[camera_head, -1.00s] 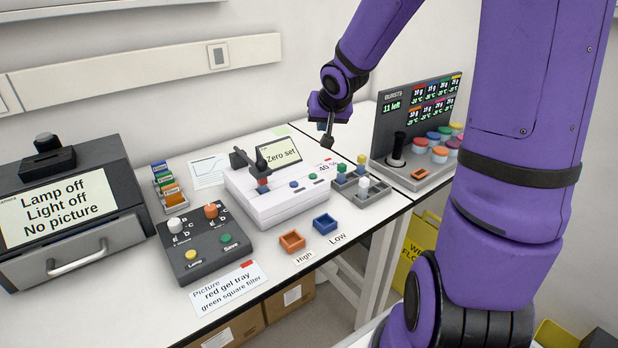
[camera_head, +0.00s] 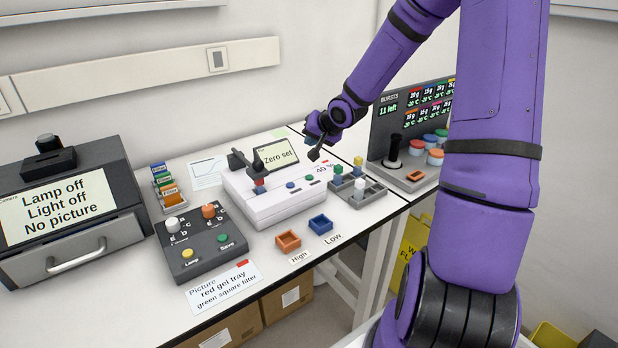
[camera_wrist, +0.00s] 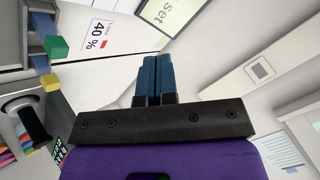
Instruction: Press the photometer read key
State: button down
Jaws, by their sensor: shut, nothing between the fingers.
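The white photometer (camera_head: 275,211) stands on the bench, its tilted screen (camera_head: 278,154) reading "Zero set". A blue key (camera_head: 290,185) and a green key (camera_head: 309,178) sit on its top, and a "40 %" label lies near its right end. I cannot make out any wording by the keys. My gripper (camera_head: 314,156) is shut and empty, above the photometer's right rear part, just right of the screen and apart from the keys. In the wrist view the closed blue fingers (camera_wrist: 154,80) point towards the photometer, with the label (camera_wrist: 99,36) to their left; the keys are not visible there.
A grey rack (camera_head: 350,197) with colour-topped cuvettes stands right of the photometer. Orange (camera_head: 288,240) and blue (camera_head: 320,224) trays lie in front. A dark control box (camera_head: 200,248) is at left, and the BURSTS panel (camera_head: 409,112) stands behind at right.

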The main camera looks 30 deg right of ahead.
aim_at(311, 176)
jog(key=shift+f, duration=4.4)
jog(key=shift+f, duration=0.1)
jog(key=shift+f, duration=0.3)
jog(key=shift+f, duration=0.4)
jog(key=shift+r, duration=0.8)
jog(key=shift+r, duration=2.55)
